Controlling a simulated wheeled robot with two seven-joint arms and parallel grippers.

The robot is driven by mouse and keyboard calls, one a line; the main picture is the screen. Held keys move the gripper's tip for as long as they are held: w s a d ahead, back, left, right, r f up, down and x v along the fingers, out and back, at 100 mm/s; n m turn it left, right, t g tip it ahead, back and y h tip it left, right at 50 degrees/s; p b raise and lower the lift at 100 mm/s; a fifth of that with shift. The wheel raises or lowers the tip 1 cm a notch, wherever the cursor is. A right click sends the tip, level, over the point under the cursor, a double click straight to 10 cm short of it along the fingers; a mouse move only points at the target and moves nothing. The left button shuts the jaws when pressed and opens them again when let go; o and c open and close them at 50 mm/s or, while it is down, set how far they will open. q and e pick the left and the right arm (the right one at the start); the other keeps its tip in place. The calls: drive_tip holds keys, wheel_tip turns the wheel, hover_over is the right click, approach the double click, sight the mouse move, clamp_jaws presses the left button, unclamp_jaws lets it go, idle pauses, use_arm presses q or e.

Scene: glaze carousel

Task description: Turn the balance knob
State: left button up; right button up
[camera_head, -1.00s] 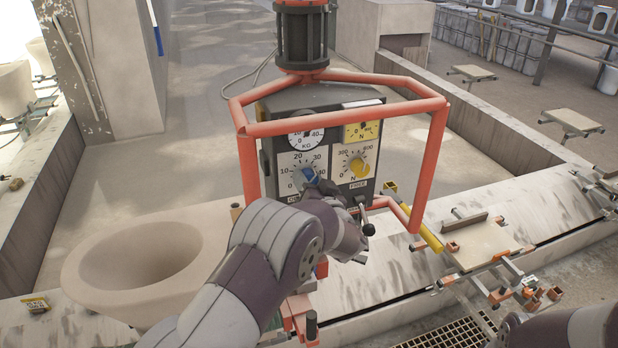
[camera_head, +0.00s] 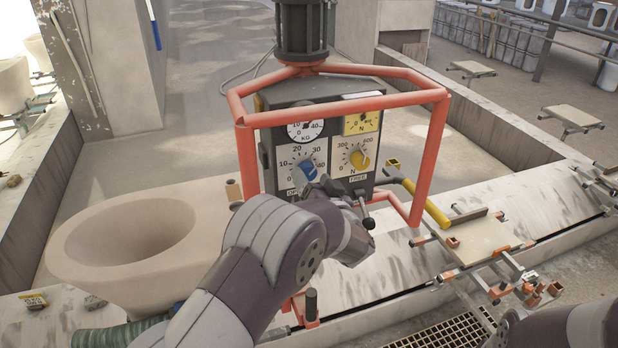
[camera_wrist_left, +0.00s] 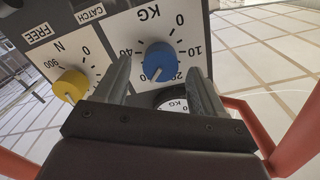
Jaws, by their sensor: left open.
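A grey control box (camera_head: 345,98) hangs inside an orange tube frame. Its face has a blue knob (camera_head: 308,168) on a white KG dial and a yellow knob (camera_head: 359,158) on a white N dial. My left gripper (camera_head: 318,184) is open just in front of and below the blue knob. In the left wrist view, the blue knob (camera_wrist_left: 160,60) shows between the two spread fingers of my left gripper (camera_wrist_left: 157,68), with a gap on each side. The yellow knob (camera_wrist_left: 70,86) lies outside the fingers. My right gripper is out of view.
The orange frame (camera_head: 430,160) surrounds the box closely. A black-knobbed lever (camera_head: 367,222) sticks out below the box. A large beige ceramic bowl (camera_head: 80,285) stands at left. A stand with clamps (camera_head: 480,245) is at right.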

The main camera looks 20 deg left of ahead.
use_arm(q)
drive_tip(key=b+v, duration=0.3)
drive_tip(key=v, duration=0.6)
drive_tip(key=shift+s+d, duration=0.2)
drive_tip(key=shift+s, duration=0.05)
idle(2.9)
